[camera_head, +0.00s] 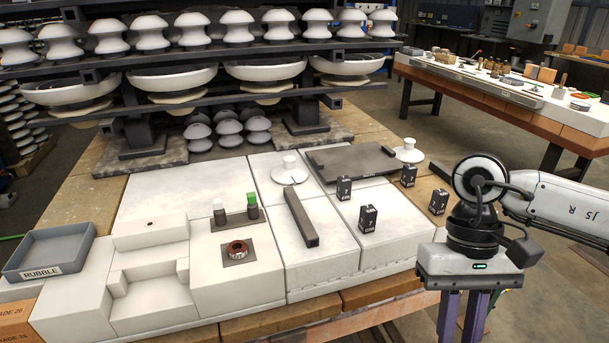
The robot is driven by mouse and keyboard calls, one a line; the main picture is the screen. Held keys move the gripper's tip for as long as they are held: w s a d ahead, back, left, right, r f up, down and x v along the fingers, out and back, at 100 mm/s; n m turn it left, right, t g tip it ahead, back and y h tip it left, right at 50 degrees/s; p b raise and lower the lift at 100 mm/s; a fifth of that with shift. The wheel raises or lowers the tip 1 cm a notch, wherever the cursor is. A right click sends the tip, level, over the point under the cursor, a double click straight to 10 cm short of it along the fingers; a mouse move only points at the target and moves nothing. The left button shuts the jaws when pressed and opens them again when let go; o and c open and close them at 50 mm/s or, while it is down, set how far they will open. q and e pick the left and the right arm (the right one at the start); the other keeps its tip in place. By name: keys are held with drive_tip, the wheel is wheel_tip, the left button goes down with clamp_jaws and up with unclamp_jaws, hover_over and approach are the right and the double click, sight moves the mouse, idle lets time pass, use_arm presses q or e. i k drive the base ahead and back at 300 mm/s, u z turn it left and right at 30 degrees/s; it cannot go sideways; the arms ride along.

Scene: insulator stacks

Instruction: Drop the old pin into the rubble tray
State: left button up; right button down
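The rubble tray (50,251) is a shallow grey open box labelled RUBBLE at the far left of the bench; its visible inside looks empty. I cannot pick out the old pin with certainty. A dark bar (300,218) lies on the white blocks at the middle. A brown ring (237,249) sits on a dark square plate. My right gripper (461,325) hangs at the lower right, beyond the bench's right front. My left gripper is out of view.
White- and green-topped bottles (252,206) stand on a small holder. Several black boxes (368,219), a dark plate (351,162) and small white insulators (290,169) occupy the right side. Insulator racks (240,55) line the back. A stepped white block (150,281) sits beside the tray.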

sight(72, 253)
drive_tip(key=u, duration=0.8)
drive_tip(key=i, duration=0.9)
drive_tip(key=u, duration=1.05)
drive_tip(key=i, duration=0.2)
drive_tip(key=u, duration=0.3)
